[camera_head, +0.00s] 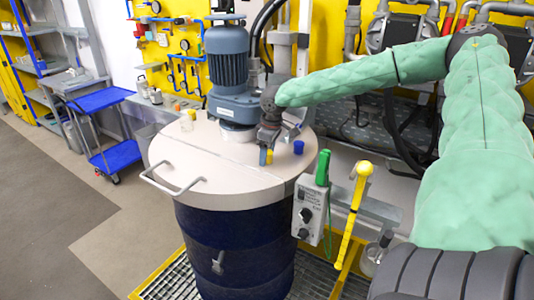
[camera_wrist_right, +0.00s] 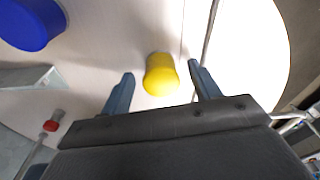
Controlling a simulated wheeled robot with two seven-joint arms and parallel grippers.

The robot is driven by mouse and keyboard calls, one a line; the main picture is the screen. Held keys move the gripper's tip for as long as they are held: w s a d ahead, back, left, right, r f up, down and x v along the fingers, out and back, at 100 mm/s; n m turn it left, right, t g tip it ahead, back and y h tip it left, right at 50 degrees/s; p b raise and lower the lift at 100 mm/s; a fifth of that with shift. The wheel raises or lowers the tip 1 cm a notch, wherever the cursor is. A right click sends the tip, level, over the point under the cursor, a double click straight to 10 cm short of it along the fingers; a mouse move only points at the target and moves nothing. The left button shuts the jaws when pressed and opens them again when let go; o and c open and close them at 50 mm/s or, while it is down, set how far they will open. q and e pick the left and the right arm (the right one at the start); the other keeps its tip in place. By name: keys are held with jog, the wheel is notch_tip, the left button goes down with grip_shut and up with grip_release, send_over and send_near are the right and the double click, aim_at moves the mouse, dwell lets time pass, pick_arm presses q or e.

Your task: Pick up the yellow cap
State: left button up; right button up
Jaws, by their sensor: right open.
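The yellow cap (camera_head: 269,157) stands on the pale round lid (camera_head: 190,163) of the dark blue drum (camera_head: 230,240), near the lid's right side. In the right wrist view the yellow cap (camera_wrist_right: 160,75) shows between and a little beyond the two fingertips, apart from both. My right gripper (camera_head: 265,155) is open and empty, low over the lid at the cap; it also shows in the wrist view (camera_wrist_right: 163,77). In the head view the fingers partly cover the cap. My left gripper is not in view.
A blue cap (camera_head: 298,147) stands on the lid to the right of the yellow cap. The grey-blue motor (camera_head: 229,75) rises close behind my right gripper. A control box (camera_head: 310,207) with a green part and a yellow lever (camera_head: 354,210) stand right of the drum. The lid's front left is clear.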

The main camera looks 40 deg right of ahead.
jog(key=shift+f, duration=0.15)
jog(key=shift+a, duration=0.1)
jog(key=c, duration=1.1)
jog(key=shift+o, duration=0.2)
